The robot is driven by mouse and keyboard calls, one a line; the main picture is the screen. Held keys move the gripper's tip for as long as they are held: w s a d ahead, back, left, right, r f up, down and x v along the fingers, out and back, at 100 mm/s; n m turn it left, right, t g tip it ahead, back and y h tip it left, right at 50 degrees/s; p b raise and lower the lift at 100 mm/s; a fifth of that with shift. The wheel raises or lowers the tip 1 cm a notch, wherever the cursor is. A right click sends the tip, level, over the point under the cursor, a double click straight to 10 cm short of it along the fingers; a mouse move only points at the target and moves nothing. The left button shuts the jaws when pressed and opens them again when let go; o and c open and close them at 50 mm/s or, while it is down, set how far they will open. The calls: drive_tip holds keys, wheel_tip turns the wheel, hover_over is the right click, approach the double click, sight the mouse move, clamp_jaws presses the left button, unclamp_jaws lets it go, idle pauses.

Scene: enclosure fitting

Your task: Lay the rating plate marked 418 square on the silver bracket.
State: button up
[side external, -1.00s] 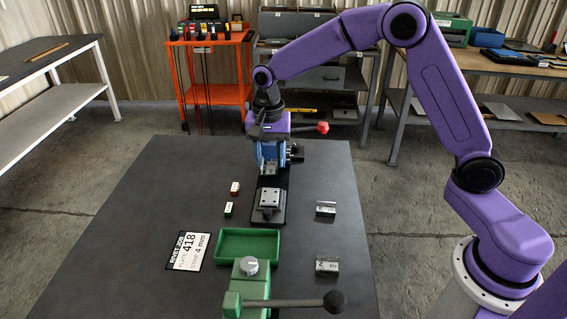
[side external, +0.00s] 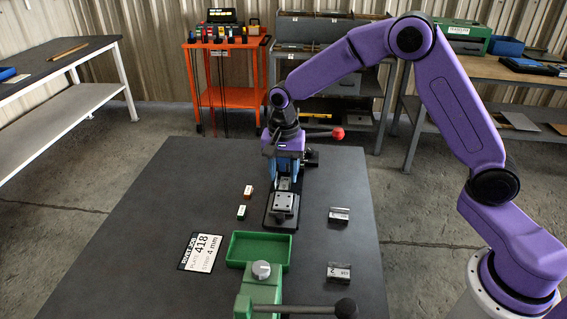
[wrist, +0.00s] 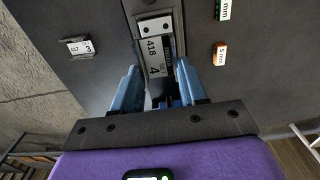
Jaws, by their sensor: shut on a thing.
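My gripper (wrist: 160,66) has blue fingers and is shut on a small silver plate marked 418 and 4 (wrist: 153,62). In the side view my gripper (side external: 286,182) is just behind the silver bracket (side external: 284,202), low over its dark base (side external: 280,223). The bracket, with its holes, also shows in the wrist view (wrist: 155,26), directly ahead of the held plate. The plate's far end appears close to the bracket's near edge; I cannot tell whether they touch. The plate looks roughly in line with the bracket, slightly turned.
A job card reading 418, 4 mm (side external: 202,251) lies at left. An orange block (side external: 248,192) and a green block (side external: 241,212) stand nearby. Two other plates on stands (side external: 339,215) (side external: 340,271) are at right. A green tray (side external: 239,248) and lever press (side external: 262,290) are in front.

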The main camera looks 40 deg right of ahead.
sight(283, 180)
drive_tip(key=shift+f, duration=1.15)
drive_tip(key=shift+f, duration=1.6)
idle(1.2)
drive_tip(key=o, duration=1.2)
wheel_tip(283, 180, up, 17)
drive_tip(key=shift+r, duration=0.15)
drive_tip(key=shift+s, duration=0.1)
